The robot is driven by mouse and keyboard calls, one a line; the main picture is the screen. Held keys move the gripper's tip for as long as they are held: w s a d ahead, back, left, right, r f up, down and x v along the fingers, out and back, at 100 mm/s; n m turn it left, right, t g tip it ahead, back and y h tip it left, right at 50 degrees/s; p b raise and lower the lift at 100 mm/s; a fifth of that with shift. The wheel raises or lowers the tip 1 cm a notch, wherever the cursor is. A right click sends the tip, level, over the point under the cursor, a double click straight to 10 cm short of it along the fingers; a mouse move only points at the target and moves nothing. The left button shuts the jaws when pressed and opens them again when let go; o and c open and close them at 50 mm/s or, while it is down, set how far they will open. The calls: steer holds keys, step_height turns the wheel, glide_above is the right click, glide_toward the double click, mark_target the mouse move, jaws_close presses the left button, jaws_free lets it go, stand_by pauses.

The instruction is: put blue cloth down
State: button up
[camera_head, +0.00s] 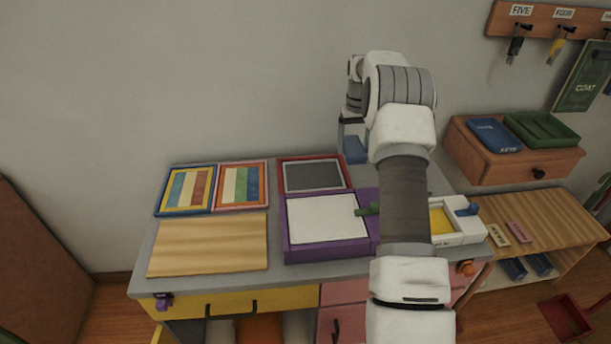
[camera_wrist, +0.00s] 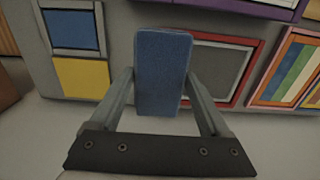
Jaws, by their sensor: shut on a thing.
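The blue cloth (camera_wrist: 162,72) looks like a folded blue block in the wrist view, held between both fingers of my gripper (camera_wrist: 160,85). In the head view the cloth (camera_head: 354,150) hangs from my gripper (camera_head: 353,130) above the back part of the grey desk (camera_head: 198,236), right of the red-framed grey panel (camera_head: 314,176). The gripper is shut on the cloth. My arm hides part of the desk's right side.
A purple-framed white panel (camera_head: 325,219), a wooden board (camera_head: 208,246) and two striped frames (camera_head: 187,190) lie on the desk. A white tray with a yellow inside (camera_head: 441,220) is at its right.

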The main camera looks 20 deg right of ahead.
glide_above(314, 175)
step_height(314, 175, down, 7)
steer(key=shift+r+b, duration=0.1)
steer(key=shift+b, duration=0.2)
steer(key=shift+f, duration=2.05)
steer(key=shift+f, duration=0.1)
